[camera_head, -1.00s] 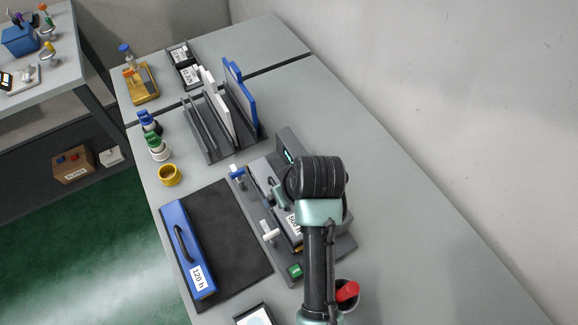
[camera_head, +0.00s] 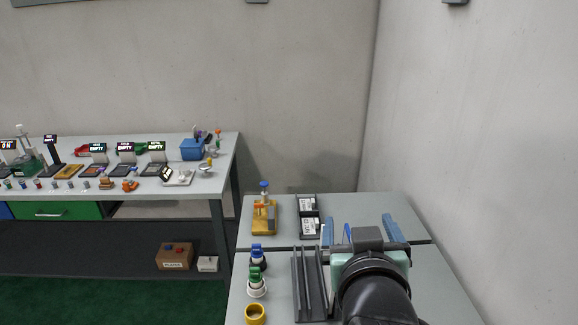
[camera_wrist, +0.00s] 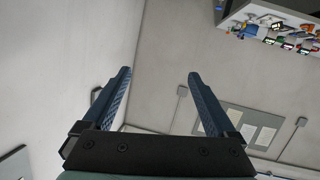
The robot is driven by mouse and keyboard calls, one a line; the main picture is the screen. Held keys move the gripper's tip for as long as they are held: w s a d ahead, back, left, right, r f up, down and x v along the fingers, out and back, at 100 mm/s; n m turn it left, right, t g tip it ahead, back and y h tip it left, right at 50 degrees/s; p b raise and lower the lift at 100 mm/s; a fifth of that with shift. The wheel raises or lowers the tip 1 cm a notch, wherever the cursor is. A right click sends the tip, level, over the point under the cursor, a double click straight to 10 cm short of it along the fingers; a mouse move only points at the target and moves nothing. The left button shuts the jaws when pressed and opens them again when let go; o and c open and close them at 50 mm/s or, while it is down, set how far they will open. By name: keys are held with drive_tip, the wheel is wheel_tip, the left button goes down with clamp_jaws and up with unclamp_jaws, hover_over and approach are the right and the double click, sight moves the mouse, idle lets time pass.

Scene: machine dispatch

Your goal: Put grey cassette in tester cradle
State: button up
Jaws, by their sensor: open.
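My gripper (camera_head: 361,228) is at the lower right of the head view, raised over the near bench. Its two blue fingers are apart with nothing between them; they also show in the wrist view (camera_wrist: 160,74), against bare wall. I cannot make out a grey cassette for certain. The tester cradle is not identifiable now; the near bench's front part is out of view or behind my arm.
The near bench (camera_head: 276,283) carries a grey slotted rack (camera_head: 309,285), partly hidden by my arm, a yellow fixture (camera_head: 264,217), labelled dark holders (camera_head: 309,226) and a yellow ring (camera_head: 255,314). The far bench (camera_head: 222,180) holds several devices with displays. A wall stands at right.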

drive_tip(key=s+a+r+t, duration=0.1)
drive_tip(key=a+r+t, duration=0.2)
drive_tip(key=r, duration=0.6)
drive_tip(key=s+a+r+t, duration=0.2)
drive_tip(key=r+t, duration=0.1)
drive_tip(key=r, duration=0.6)
drive_tip(key=s+a+r+t+y, duration=0.1)
drive_tip(key=s+a+r+t, duration=0.1)
drive_tip(key=s+r, duration=0.3)
drive_tip(key=s+a+r+t+y, duration=0.1)
drive_tip(key=s+a+r+t, duration=0.2)
drive_tip(key=r, duration=0.6)
drive_tip(key=shift+s+a+t, duration=0.25)
drive_tip(key=shift+s+t, duration=0.65)
drive_tip(key=shift+s, duration=0.15)
